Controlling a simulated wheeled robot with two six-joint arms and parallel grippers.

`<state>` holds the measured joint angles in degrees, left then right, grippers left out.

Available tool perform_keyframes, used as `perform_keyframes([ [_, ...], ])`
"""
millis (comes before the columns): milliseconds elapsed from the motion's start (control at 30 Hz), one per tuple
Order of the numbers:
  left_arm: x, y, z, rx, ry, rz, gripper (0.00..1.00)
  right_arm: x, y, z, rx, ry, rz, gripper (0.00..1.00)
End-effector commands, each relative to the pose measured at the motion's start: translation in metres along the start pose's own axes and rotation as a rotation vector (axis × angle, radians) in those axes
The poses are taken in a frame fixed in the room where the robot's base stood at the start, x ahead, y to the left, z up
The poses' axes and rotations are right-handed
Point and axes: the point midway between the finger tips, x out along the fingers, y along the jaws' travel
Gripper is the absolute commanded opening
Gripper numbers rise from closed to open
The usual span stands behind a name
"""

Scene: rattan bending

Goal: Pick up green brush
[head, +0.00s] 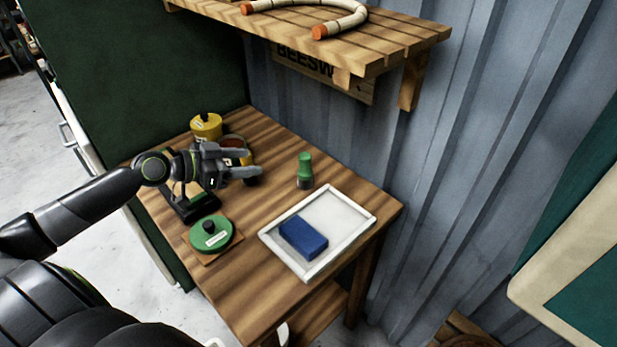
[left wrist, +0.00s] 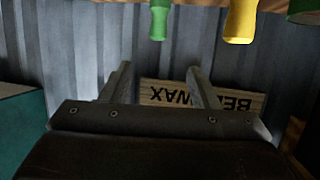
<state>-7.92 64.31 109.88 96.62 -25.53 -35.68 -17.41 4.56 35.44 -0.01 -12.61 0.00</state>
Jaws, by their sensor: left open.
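The green brush (head: 305,168) stands upright on the wooden table, with a dark lower end, just behind the white tray. A green handle (left wrist: 159,18), apparently the same brush, hangs in from the top of the upside-down left wrist view. My left gripper (head: 253,163) is open and empty, to the left of the brush and apart from it. Its two fingers (left wrist: 158,72) point toward the wall in the left wrist view, with nothing between them. My right gripper is not in view.
A white tray (head: 347,207) holds a blue block (head: 303,237). A green round tin (head: 211,234) and a yellow pot (head: 206,125) stand on the table. A yellow handle (left wrist: 240,20) shows in the wrist view. A slatted shelf (head: 400,45) overhangs the back.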

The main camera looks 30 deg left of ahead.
Motion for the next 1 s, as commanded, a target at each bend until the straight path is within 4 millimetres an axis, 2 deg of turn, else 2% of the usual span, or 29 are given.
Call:
perform_keyframes([
  [367,0.035,0.000,-0.003,-0.005,0.006,0.000,0.55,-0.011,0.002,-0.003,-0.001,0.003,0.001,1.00],
  [1000,0.115,0.001,-0.002,-0.004,0.002,0.001,0.55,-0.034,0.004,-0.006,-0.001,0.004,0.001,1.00],
])
